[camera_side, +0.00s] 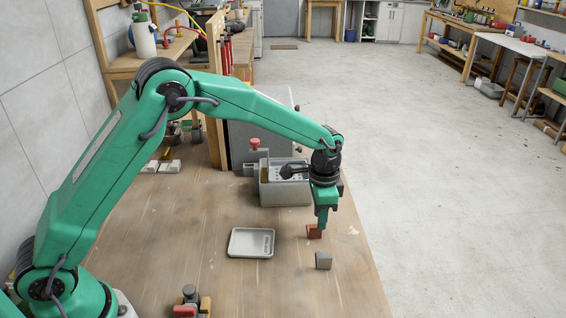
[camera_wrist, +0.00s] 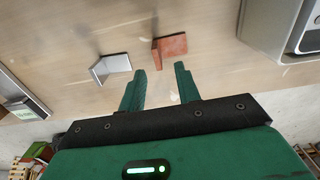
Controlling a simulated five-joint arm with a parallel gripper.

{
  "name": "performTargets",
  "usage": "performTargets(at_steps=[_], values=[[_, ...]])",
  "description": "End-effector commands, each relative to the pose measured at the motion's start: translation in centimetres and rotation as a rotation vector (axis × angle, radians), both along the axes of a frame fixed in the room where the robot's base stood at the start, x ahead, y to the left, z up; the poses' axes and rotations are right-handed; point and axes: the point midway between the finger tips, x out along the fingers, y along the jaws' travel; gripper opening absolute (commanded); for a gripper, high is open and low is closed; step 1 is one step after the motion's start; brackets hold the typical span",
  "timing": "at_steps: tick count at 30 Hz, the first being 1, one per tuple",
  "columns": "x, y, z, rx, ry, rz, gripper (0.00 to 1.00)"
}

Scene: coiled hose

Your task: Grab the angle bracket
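Two small L-shaped angle pieces stand on the wooden table. One is rusty red (camera_side: 313,232); in the wrist view it (camera_wrist: 170,48) lies just beyond my fingertips, closer to the right finger's line. The other is grey (camera_side: 323,261) and stands nearer the side camera; in the wrist view it (camera_wrist: 110,67) is left of my fingers. My gripper (camera_wrist: 160,70) is open, with a clear gap and nothing between its fingers. In the side view my gripper (camera_side: 322,226) points down low beside the red piece, partly overlapping it; whether they touch cannot be told.
A shallow white tray (camera_side: 235,243) lies left of the pieces. A grey bin (camera_side: 285,193) stands behind my gripper, close to it. A red-and-black item (camera_side: 187,306) with wood sits at the front. The table's right edge is near the pieces. Table between tray and pieces is clear.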

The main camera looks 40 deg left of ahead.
Motion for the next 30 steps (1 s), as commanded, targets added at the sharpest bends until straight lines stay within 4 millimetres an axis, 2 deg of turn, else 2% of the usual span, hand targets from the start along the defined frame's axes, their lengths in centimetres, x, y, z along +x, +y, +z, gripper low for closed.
performTargets(at_steps=[13, 30], values=[[-0.2, -0.1, -4.5, 0.001, 0.002, 0.0, 0.33], [-0.2, -0.1, -4.9, 0.0, 0.0, 0.0, 0.33]])
